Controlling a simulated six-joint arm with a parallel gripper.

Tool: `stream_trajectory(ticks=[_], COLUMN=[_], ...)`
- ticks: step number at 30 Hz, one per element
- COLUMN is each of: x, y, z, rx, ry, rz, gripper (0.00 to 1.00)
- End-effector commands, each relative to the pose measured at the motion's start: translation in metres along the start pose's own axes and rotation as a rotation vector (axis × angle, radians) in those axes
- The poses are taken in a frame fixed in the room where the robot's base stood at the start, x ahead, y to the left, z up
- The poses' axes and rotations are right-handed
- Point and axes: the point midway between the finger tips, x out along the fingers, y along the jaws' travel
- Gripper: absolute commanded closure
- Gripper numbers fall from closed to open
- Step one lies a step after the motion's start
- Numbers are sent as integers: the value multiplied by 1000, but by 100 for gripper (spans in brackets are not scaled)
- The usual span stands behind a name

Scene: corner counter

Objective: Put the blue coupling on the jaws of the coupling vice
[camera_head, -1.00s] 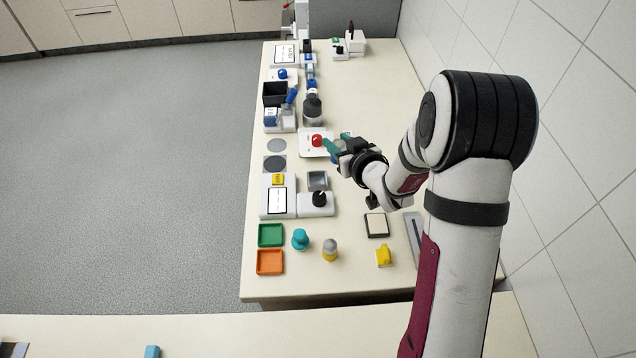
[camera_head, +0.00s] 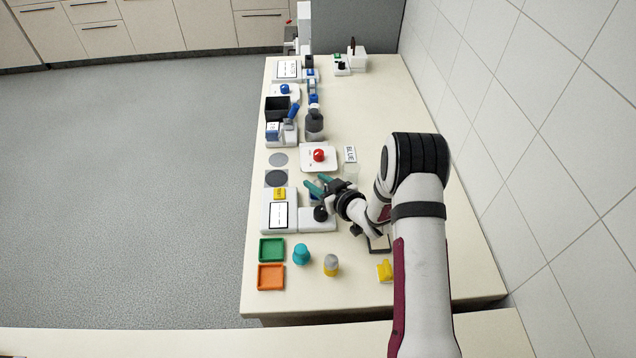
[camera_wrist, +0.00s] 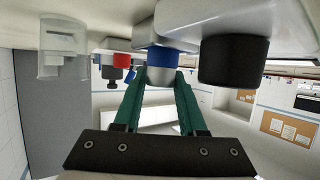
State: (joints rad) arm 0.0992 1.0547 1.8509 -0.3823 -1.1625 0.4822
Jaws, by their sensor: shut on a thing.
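My gripper (camera_head: 318,187), with green fingers, is over the coupling vice (camera_head: 317,222), a white block with a black knob (camera_head: 320,213). In the wrist view, which looks upside down, the fingers (camera_wrist: 158,88) are shut on the blue coupling (camera_wrist: 162,57), which has a blue band and a silver-grey end. The coupling is beside the black knob (camera_wrist: 232,60), close to the white housing (camera_wrist: 205,18). The fingers hide most of the coupling and the vice's jaws in the head view. I cannot tell whether the coupling touches the jaws.
A white pad with a red button (camera_head: 319,155) lies behind the gripper. A clear container (camera_head: 351,172) by a BLUE label (camera_head: 350,154) stands to its right. A panel with a screen (camera_head: 279,213) is left. Green (camera_head: 271,250) and orange (camera_head: 271,277) trays are in front.

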Motion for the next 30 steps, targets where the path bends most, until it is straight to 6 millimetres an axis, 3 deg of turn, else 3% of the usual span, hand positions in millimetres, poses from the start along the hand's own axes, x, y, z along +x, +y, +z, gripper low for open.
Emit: stream_trajectory(ticks=[10, 11, 16, 25, 30], x=[2, 2, 2, 1, -30], y=[0, 0, 0, 0, 1], z=[5, 6, 5, 2, 2], rx=[-1, 0, -1, -1, 1], ry=[1, 1, 1, 1, 0], rz=[0, 0, 0, 0, 3], gripper=[100, 58, 29, 29, 29])
